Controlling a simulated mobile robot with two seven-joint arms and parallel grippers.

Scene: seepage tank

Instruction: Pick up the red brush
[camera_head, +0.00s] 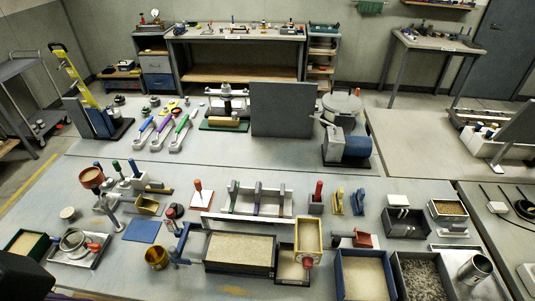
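An upright red handle (319,190) stands in a small grey block right of the middle of the near table; it may be the red brush, but I cannot make out bristles. A second red-handled tool (198,187) with a pale flat base stands left of the grey rack (250,208), so I cannot tell for certain which is the brush.
A sand-filled tray (240,267) and a yellow box (307,236) stand in front of the rack. A yellow upright piece (338,199) and a blue one (358,201) are right of the red handle. A large grey panel (283,109) stands behind. Clear tabletop lies between panel and rack.

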